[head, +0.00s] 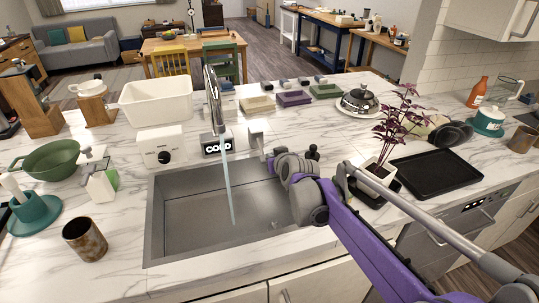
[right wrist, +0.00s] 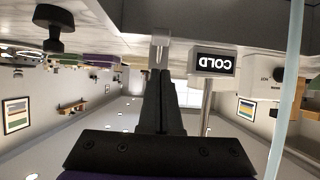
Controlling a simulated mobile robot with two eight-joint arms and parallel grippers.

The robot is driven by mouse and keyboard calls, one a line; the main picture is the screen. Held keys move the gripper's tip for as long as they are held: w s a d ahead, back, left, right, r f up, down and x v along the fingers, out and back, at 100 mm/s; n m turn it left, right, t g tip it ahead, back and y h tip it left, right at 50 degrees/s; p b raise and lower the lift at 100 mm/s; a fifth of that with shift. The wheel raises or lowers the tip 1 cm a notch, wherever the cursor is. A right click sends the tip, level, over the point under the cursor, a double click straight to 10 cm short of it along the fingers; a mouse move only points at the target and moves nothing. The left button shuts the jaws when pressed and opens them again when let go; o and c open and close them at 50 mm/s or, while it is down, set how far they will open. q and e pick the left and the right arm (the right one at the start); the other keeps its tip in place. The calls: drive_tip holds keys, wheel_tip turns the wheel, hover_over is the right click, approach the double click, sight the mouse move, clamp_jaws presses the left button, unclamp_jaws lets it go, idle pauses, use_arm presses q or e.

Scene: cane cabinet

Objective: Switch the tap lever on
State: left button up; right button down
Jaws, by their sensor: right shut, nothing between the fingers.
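The tall metal tap (head: 213,95) stands behind the sink (head: 175,205). A pale blue stream of water (head: 228,185) falls from its spout into the sink; it also shows in the right wrist view (right wrist: 288,85). A black COLD sign (head: 216,147) stands by the tap's base and appears upside down in the right wrist view (right wrist: 212,62). A small light-grey upright piece (head: 256,127), apparently the lever, stands right of the sign. My right gripper (head: 265,152) is shut and empty, its tips close to this piece; I cannot tell whether they touch. My left gripper is not in view.
A white box with a black knob (head: 160,147) stands left of the sign. A black knob (head: 313,152) and a potted purple plant (head: 385,150) are right of my gripper. A white basin (head: 156,101) sits behind. The sink is largely open.

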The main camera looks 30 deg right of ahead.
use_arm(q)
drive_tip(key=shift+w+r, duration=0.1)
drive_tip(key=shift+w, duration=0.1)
use_arm(e)
drive_tip(key=v, duration=0.5)
drive_tip(key=shift+s+a+f, duration=0.1)
drive_tip(key=shift+s+f, duration=0.05)
drive_tip(key=shift+s, duration=0.1)
